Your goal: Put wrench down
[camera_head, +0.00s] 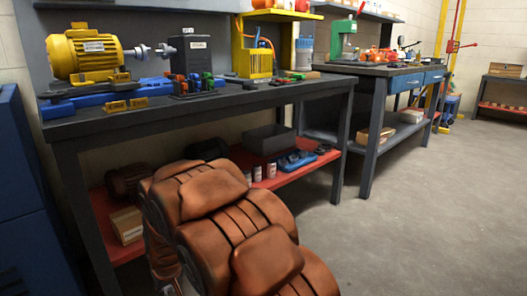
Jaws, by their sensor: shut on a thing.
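I cannot make out a wrench anywhere in this view. My gripper is not in view either, so what it holds is hidden. The near workbench (290,96) has a dark top. A yellow motor (85,52) stands at its left end on a blue base (95,93), with a shaft coupling on its right. A grey box (191,54) with a label stands right of the coupling.
A red lower shelf (285,176) holds cans and a dark bin (269,139). A second bench (388,71) stands behind to the right. The concrete floor (430,215) at right is clear.

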